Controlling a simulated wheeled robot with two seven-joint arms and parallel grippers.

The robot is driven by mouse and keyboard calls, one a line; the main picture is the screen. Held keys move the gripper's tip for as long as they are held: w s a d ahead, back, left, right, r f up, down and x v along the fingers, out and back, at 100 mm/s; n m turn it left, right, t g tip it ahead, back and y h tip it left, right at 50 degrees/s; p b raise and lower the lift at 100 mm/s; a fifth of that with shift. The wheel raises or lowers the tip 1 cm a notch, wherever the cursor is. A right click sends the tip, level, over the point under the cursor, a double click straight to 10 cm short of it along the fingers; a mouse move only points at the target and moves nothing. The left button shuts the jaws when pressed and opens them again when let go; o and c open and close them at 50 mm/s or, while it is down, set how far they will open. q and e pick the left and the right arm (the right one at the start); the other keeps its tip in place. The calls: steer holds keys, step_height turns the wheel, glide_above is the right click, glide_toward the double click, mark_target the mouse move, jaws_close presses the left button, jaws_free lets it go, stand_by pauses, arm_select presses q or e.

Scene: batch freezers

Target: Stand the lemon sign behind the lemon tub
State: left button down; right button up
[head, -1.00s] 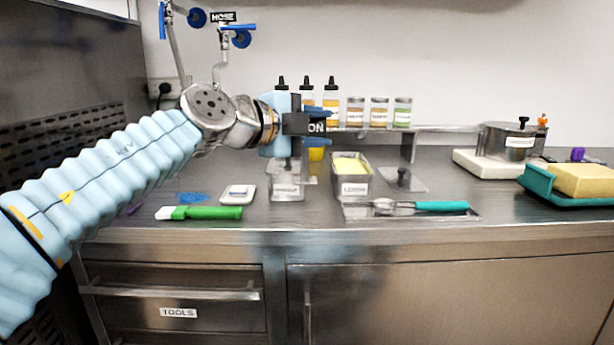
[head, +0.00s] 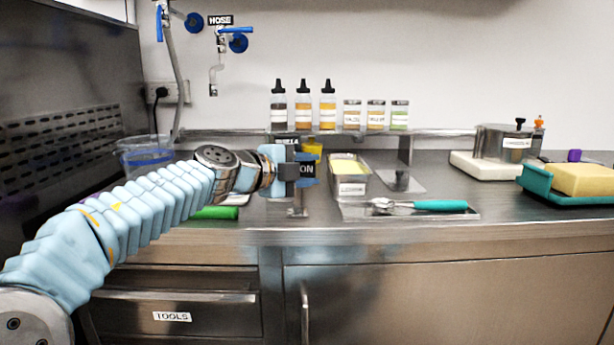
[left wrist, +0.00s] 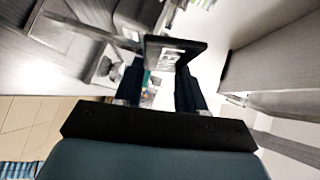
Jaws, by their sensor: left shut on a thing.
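In the left wrist view the dark sign (left wrist: 176,52) stands between the fingers of the left gripper (left wrist: 160,85). The gripper hides most of another tub. My right gripper is not in view.
A yellow container (head: 311,149) stands behind my left gripper. Bottles and jars (head: 328,105) line the rear shelf. A scoop with a teal handle (head: 430,205) lies on a tray in front of the lemon tub. A flat plate (head: 402,182) lies right of the tub.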

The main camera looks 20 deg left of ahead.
arm_select(q)
steer(key=c, duration=0.6)
jaws_free()
steer(key=v, duration=1.2)
steer(key=shift+s+f, duration=0.1)
